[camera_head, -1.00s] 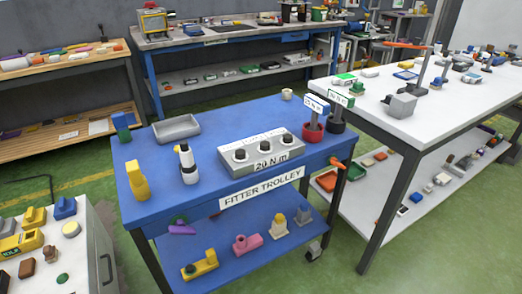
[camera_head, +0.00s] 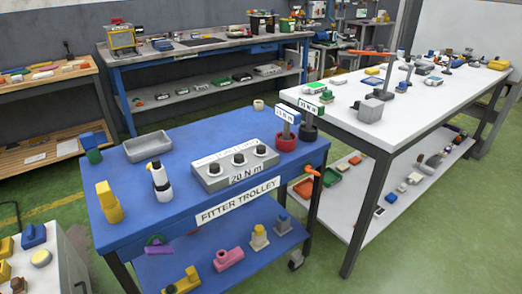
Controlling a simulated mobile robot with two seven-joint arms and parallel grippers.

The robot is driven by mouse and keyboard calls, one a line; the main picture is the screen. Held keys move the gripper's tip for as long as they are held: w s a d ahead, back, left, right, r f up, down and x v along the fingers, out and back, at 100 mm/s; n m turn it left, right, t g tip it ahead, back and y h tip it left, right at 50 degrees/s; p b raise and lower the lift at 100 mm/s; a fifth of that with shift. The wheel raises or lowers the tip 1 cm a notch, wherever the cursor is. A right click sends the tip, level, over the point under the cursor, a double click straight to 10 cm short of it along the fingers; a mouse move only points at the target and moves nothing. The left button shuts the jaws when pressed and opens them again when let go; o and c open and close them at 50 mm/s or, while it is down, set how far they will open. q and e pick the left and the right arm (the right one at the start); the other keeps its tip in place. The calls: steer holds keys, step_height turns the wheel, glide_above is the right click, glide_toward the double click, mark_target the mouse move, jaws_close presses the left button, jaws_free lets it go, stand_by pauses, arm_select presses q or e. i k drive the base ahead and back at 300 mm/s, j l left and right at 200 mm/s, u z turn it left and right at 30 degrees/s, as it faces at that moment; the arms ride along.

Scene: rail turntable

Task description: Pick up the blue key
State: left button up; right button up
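The blue trolley (camera_head: 120,235) stands in front of me, with a "FITTER TROLLEY" label on its edge. At its right end, a grey upright piece with a blue-edged tag (camera_head: 287,114) stands in a red round holder (camera_head: 285,144). A similar piece with a green-edged tag (camera_head: 311,107) stands behind it in a black holder (camera_head: 308,134). I cannot tell for sure whether the blue-tagged piece is the blue key; no other thing is clearly key-shaped. Neither of my grippers shows.
On the trolley top are a grey "20 N m" box with knobs (camera_head: 236,166), a grey tray (camera_head: 147,146), a white-and-black bottle (camera_head: 161,181) and a yellow piece (camera_head: 109,202). A long white bench (camera_head: 440,105) stands right. Green floor (camera_head: 400,260) lies clear in front.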

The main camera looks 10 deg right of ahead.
mark_target(289, 115)
steer(key=i+l, duration=0.4)
steer(key=l, duration=0.15)
steer(key=i+l+z, duration=0.1)
steer(key=i+l, duration=0.3)
steer(key=l, duration=0.2)
